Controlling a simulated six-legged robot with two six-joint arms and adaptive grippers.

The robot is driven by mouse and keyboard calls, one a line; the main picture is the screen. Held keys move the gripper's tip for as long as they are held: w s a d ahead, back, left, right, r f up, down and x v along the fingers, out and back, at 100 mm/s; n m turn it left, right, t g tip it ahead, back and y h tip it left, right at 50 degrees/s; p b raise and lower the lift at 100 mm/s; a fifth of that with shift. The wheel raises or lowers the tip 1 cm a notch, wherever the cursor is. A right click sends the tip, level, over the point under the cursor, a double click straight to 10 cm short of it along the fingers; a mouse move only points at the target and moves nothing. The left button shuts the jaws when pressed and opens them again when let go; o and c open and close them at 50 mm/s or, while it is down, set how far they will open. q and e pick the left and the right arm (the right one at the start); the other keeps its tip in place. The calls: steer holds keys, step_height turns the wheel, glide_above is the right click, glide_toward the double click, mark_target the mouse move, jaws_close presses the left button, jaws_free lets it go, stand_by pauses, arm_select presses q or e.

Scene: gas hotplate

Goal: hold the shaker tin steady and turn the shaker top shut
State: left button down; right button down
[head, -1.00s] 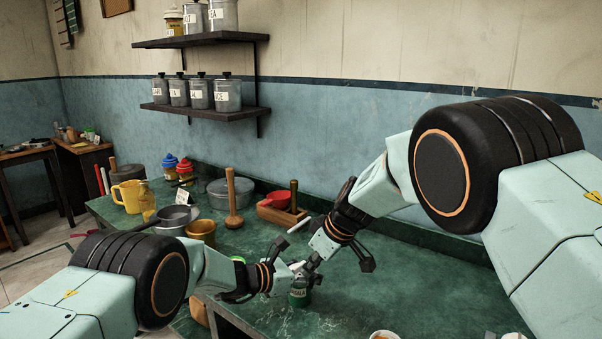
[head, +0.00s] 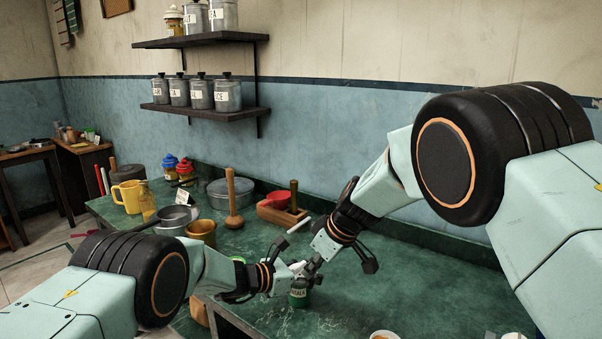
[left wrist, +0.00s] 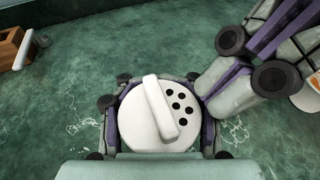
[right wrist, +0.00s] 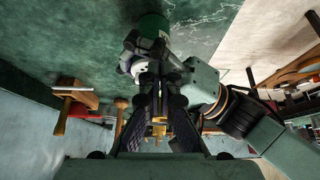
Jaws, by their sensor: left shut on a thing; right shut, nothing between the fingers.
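The shaker tin (head: 298,299) is small and green with a pale label, and stands upright on the green counter. My left gripper (head: 297,274) is shut around it near the top. In the left wrist view, the round white shaker top (left wrist: 133,118) has a raised bar, tilted slightly from upright, and several dark holes right of it. My right gripper (head: 311,268) is shut and empty, its fingertips close to the top's right side; I cannot tell if they touch. In the right wrist view, the tin (right wrist: 153,25) is partly hidden by the grippers.
A wooden box (head: 282,215) with a red bowl, a wooden masher (head: 234,205) and a grey pot (head: 229,191) stand behind the grippers. A yellow mug (head: 128,197) and pans are at the left. A cup (head: 384,336) is at the front edge.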

step_height(320, 180, up, 6)
steer(key=shift+f, duration=0.2)
steer(key=shift+w, duration=0.1)
stand_by(0.3)
step_height(320, 180, down, 6)
steer(key=w+d, duration=0.1)
steer(key=w, duration=0.1)
steer(key=shift+d, duration=0.4)
stand_by(0.3)
stand_by(0.3)
steer(key=shift+a, duration=0.6)
stand_by(0.8)
steer(key=shift+s+a, duration=0.3)
steer(key=shift+s, duration=0.25)
